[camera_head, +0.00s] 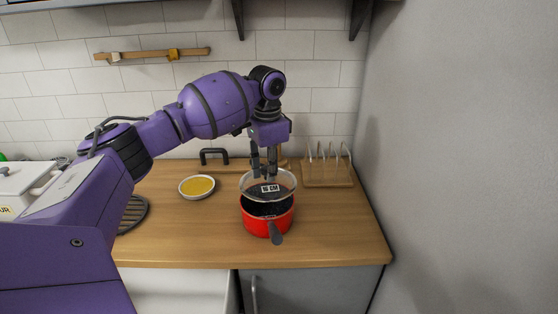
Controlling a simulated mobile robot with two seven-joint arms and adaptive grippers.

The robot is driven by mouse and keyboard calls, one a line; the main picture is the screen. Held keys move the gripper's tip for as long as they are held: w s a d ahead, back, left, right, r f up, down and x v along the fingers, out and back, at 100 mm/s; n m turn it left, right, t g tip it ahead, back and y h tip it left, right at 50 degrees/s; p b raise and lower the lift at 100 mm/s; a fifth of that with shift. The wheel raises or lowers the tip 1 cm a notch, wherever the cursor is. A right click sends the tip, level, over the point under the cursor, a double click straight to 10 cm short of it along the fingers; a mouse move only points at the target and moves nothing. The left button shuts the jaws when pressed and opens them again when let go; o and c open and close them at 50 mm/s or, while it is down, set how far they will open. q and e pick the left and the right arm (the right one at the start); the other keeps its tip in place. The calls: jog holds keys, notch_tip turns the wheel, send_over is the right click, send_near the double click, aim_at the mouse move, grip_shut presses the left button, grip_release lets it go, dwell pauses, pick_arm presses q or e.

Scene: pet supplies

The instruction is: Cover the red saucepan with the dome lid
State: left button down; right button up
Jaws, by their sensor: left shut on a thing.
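The red saucepan (267,222) stands on the wooden counter, its dark handle pointing to the front. The dome lid (247,189), clear with a pale rim and a dark label reading "16 CM", is just above the pan's mouth. It looks slightly offset to the back, and the pan's dark inside shows below its front edge. I cannot tell whether the lid touches the pan. My left gripper (264,174) points down and is shut on the lid at its top middle. My right gripper is not in view.
A white dish of yellow contents (197,187) stands left of the pan. A wooden rack (327,176) is at the back right. A white container (22,185) is at the far left. The counter (340,230) is clear right of the pan, up to the grey wall.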

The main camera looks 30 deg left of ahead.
pick_arm(q)
jog(key=shift+s+f+b, duration=0.35)
jog(key=shift+s+f, duration=0.1)
jog(key=shift+f, duration=0.65)
jog(key=shift+w+f+b, duration=0.1)
jog(key=shift+f+b, duration=0.2)
jog(key=shift+f, duration=0.45)
jog(key=shift+w+f, duration=0.1)
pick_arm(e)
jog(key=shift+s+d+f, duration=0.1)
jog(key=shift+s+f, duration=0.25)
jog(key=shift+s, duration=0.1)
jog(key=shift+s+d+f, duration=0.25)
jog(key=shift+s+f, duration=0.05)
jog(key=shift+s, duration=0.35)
pick_arm(q)
jog(key=shift+p, duration=0.35)
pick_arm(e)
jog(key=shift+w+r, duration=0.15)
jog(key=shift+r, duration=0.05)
